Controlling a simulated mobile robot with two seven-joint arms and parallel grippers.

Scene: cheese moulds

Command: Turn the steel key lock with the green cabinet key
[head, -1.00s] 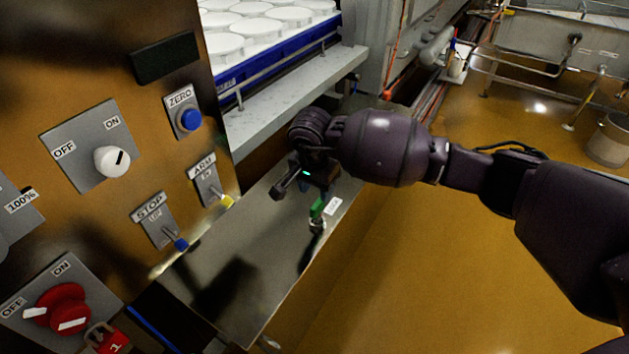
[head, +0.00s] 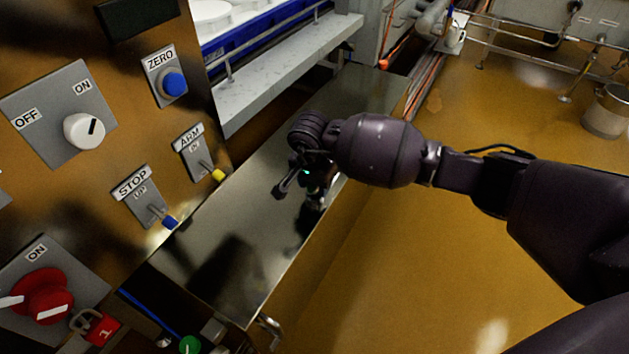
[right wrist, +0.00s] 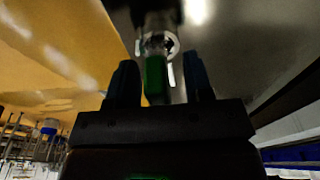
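My right gripper (head: 300,190) is low over the steel ledge in the head view. In the right wrist view the green key (right wrist: 155,80) lies between the two fingers of that gripper (right wrist: 162,85). The fingers are open, with a visible gap on the key's right side. A shiny round metal part (right wrist: 158,45) is just beyond the green piece; I cannot tell whether it belongs to the key or to a holder. In the head view the gripper mostly hides the key. I cannot make out the steel key lock for certain. My left gripper is not in view.
The control panel on the left carries a white knob (head: 84,131), a blue ZERO button (head: 173,83), ARM and STOP toggles, a red switch (head: 45,297) and a red padlock (head: 100,328). The steel ledge (head: 225,235) is otherwise largely clear. A green round part (head: 190,345) shows at the bottom.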

